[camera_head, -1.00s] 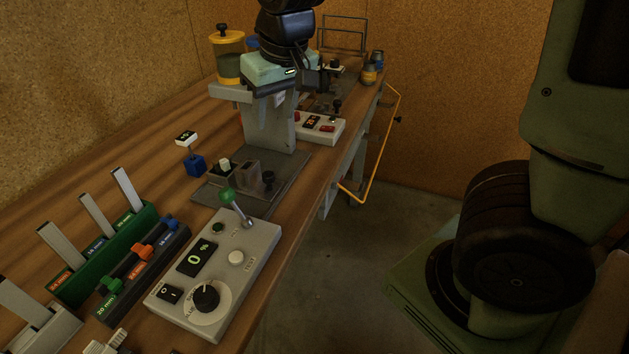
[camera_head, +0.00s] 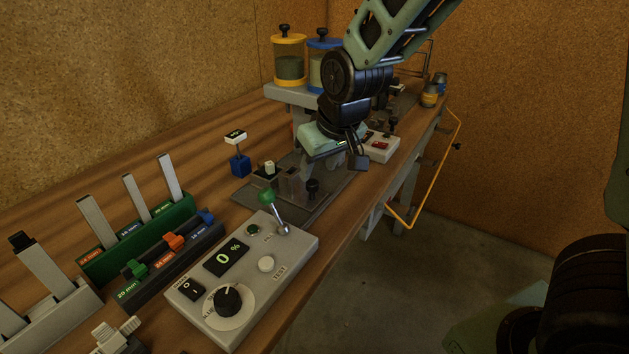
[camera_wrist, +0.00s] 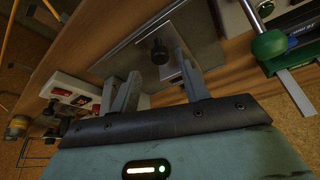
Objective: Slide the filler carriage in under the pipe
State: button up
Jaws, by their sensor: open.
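The filler carriage (camera_head: 290,182) is a small grey block with a dark knob (camera_head: 313,187) at its front, on a grey metal plate on the bench. In the wrist view the same knob (camera_wrist: 159,50) shows just beyond my fingertips, between them in the picture. My gripper (camera_head: 322,168) is open and empty, just above and behind the carriage in the head view. Its two fingers (camera_wrist: 157,66) are spread wide in the wrist view, and I see no clear contact with the knob. The pipe cannot be made out; my arm covers much of the filler stand (camera_head: 292,96).
A yellow-topped jar (camera_head: 289,62) and a blue-topped jar (camera_head: 319,65) stand on the filler stand. A control box (camera_head: 240,280) with a green-knobbed lever reads 0 %. Green and dark racks (camera_head: 135,235) stand left. A red-button box (camera_head: 380,147) is beyond my gripper.

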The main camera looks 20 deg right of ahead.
aim_at(313, 182)
jog(key=x, duration=0.5)
jog(key=shift+w, duration=0.1)
